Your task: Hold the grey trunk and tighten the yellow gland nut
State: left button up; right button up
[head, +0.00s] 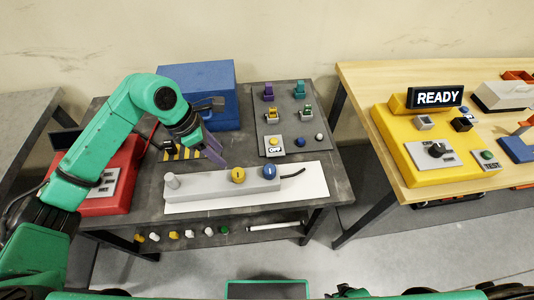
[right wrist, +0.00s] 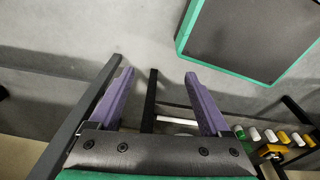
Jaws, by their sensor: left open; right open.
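The grey trunk (head: 210,188) is a long block lying on a white plate (head: 315,182) on the dark table. My left gripper (head: 215,153) has purple fingers pointing down, behind and above the trunk, left of the yellow nut. It is open and holds nothing visible. My right gripper (right wrist: 159,73) is open and empty in the right wrist view, over the floor.
A blue box (head: 208,85) stands behind my left gripper and a red box (head: 112,178) at the left. A switch panel (head: 300,95) lies at the back right. A wooden table (head: 365,85) with a yellow READY station (head: 440,165) stands right.

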jog(key=s, duration=0.4)
jog(key=m+t+y, duration=1.1)
jog(key=m+y, duration=0.2)
jog(key=m, duration=1.6)
send_near(274, 175)
jog(key=x, duration=0.9)
jog(key=shift+w+a+f, duration=0.1)
jog(key=shift+w+a, duration=0.05)
jog(key=shift+w, duration=0.1)
pick_arm(q)
jog(key=shift+s+d+r, duration=0.1)
jog(key=shift+s+r, duration=0.1)
jog(key=shift+s, duration=0.25)
jog(key=shift+s+d+r, duration=0.1)
jog(key=shift+s+r, duration=0.05)
jog(key=shift+s, duration=0.25)
pick_arm(e)
grip_shut()
pick_arm(q)
jog(key=shift+o, duration=0.3)
jog(key=shift+a, duration=0.1)
